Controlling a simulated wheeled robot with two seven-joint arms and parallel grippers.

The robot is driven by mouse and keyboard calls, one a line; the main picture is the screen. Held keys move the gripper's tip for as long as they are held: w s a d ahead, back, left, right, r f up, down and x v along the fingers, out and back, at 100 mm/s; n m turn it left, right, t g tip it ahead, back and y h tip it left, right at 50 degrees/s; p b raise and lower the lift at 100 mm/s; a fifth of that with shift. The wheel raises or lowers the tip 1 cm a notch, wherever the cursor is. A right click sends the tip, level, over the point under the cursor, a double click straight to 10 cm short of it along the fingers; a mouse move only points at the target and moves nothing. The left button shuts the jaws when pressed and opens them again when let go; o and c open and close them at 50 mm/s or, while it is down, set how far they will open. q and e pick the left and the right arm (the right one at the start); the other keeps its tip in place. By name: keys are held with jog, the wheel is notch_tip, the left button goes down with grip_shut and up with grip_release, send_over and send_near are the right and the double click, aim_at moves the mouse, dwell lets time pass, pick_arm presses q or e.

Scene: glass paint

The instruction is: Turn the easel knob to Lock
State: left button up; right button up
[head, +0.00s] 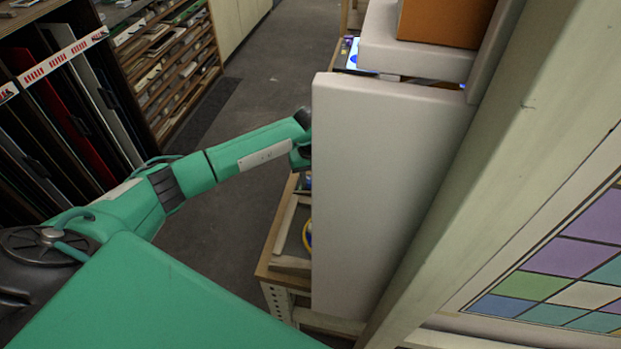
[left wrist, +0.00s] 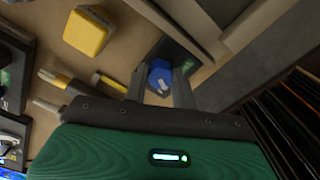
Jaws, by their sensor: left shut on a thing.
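The blue knob (left wrist: 159,77) with a white pointer mark shows in the left wrist view, set on a dark plate (left wrist: 184,62) with a small green patch. My left gripper (left wrist: 160,84) has one finger on each side of the knob and is shut on it. The pointer slants; I cannot read which label it faces. In the head view my left arm reaches right and its wrist goes behind a pale upright panel, so the fingers and knob are hidden there. My right gripper is in neither view.
A yellow block (left wrist: 87,33) and several dark-handled tools (left wrist: 66,84) lie near the knob on a wooden surface. In the head view the pale panel (head: 385,190) stands close to my left wrist. A coloured glass panel (head: 565,262) is at right, racks (head: 70,110) at left.

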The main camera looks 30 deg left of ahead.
pick_arm(q)
jog(key=n+b, duration=0.3)
jog(key=shift+f+b, duration=0.25)
jog(key=shift+b, duration=0.05)
jog(key=shift+n+b, duration=0.8)
jog(key=shift+n, duration=0.1)
jog(key=n+b, duration=0.2)
jog(key=n, duration=0.1)
jog(key=shift+r, duration=0.1)
jog(key=shift+w+r+n+b, duration=0.15)
jog(key=shift+n+b, duration=0.9)
jog(key=shift+n, duration=0.65)
jog(key=o, duration=1)
